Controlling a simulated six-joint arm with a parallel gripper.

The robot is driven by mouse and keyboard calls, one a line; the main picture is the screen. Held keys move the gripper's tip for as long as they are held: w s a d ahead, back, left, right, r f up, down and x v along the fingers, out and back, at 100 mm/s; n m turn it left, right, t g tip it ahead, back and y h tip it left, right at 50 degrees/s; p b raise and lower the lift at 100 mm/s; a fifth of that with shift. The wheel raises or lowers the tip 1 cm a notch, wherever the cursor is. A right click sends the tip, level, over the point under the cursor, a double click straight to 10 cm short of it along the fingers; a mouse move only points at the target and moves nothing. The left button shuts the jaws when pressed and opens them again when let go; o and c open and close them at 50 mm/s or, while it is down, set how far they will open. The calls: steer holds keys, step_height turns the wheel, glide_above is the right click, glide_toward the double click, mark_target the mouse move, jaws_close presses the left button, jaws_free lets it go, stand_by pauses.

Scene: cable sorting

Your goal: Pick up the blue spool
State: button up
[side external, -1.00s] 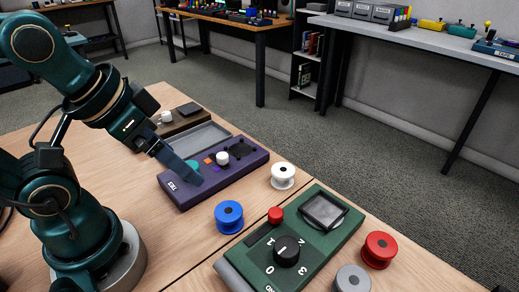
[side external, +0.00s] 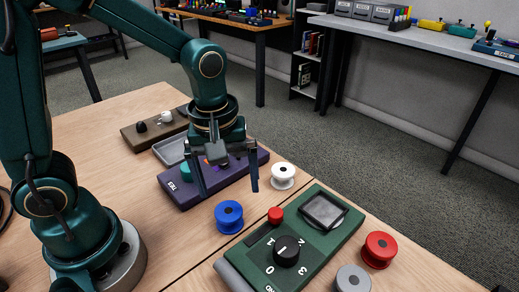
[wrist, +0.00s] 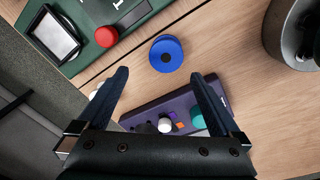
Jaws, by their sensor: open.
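The blue spool (side external: 229,217) stands upright on the wooden table, between the purple box and the green panel. It also shows in the wrist view (wrist: 166,53), beyond the fingertips and roughly between their lines. My gripper (side external: 229,191) is open and empty, pointing down above the near side of the purple box, behind the spool in the side view. In the wrist view, my gripper's two fingers (wrist: 159,75) are spread wide and touch nothing that I can see.
The purple box (side external: 184,197) lies under and behind my gripper. The green panel (side external: 308,240) with its red button (side external: 275,215) is right of the spool. A white spool (side external: 283,176) stands behind, a red spool (side external: 379,250) and a grey spool (side external: 353,280) at right.

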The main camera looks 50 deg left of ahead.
mark_target(229, 210)
steer(key=shift+s+d+f+g, duration=0.1)
steer(key=shift+s+f+g, duration=0.1)
steer(key=shift+f, duration=0.45)
steer(key=shift+s+d+f+g, duration=0.1)
steer(key=shift+s+f+g, duration=0.1)
steer(key=shift+f, duration=2.65)
steer(key=c, duration=1.4)
steer(key=shift+c, duration=0.2)
steer(key=shift+r, duration=0.1)
steer(key=shift+w+r, duration=0.1)
steer(key=shift+r, duration=0.3)
step_height(229, 210, up, 3)
steer(key=shift+r, duration=0.2)
steer(key=s+a+r, duration=0.3)
steer(key=a+r, duration=0.3)
steer(key=a, duration=0.5)
steer(key=shift+a+r, duration=0.25)
steer(key=shift+r, duration=0.1)
